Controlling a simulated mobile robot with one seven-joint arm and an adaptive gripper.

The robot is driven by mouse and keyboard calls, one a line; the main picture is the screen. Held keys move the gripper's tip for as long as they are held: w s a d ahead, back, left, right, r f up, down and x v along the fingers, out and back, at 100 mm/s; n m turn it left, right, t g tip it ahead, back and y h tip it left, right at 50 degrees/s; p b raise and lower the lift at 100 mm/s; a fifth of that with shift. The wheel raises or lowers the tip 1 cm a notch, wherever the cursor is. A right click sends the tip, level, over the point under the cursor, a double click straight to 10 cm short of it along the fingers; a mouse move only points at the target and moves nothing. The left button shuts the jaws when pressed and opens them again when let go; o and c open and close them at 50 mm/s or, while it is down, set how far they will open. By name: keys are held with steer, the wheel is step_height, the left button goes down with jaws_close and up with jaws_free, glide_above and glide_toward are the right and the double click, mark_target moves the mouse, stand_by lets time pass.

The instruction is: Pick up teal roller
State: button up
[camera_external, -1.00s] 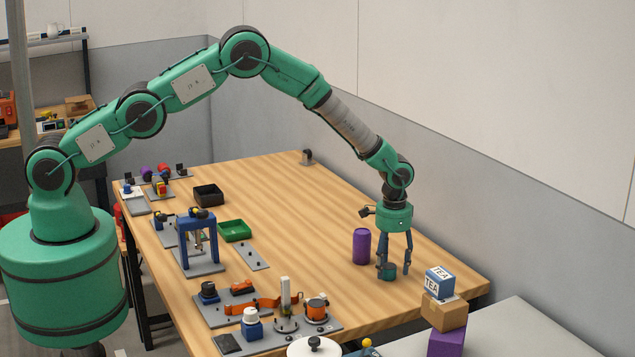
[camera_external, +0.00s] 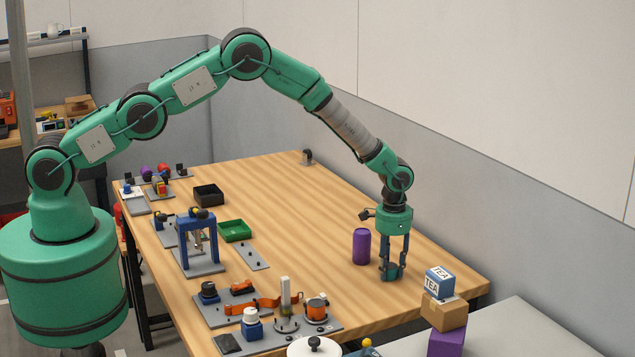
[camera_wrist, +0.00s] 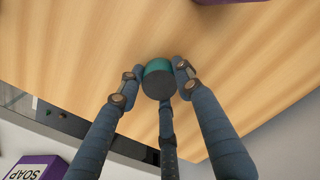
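The teal roller (camera_external: 390,272) is a short cylinder with a teal side and, in the wrist view (camera_wrist: 158,82), a dark grey end facing the camera. It is at the tabletop near the right edge of the wooden table. My gripper (camera_external: 393,270) points straight down over it. In the wrist view my gripper (camera_wrist: 157,80) has its blue fingers closed in, with fingertips against the roller's left and right sides and a third finger at its near side. The fingers partly cover the roller in the external view.
A purple cylinder (camera_external: 361,247) stands just left of my gripper. A stack with a TEA box (camera_external: 439,281) on a brown box (camera_external: 444,312) is to the right, by a grey surface. Fixtures crowd the table's left and front. The table behind the gripper is clear.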

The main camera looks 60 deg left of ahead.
mark_target(391, 266)
steer(key=shift+r, duration=0.15)
stand_by(0.3)
steer(key=shift+r, duration=1.7)
steer(key=s+a, duration=0.1)
steer(key=s, duration=0.4)
steer(key=s+a+r, duration=0.1)
steer(key=s, duration=0.4)
steer(key=s+a, duration=0.2)
steer(key=s, duration=0.3)
steer(key=shift+s+r+b, duration=0.2)
steer(key=shift+b, duration=0.2)
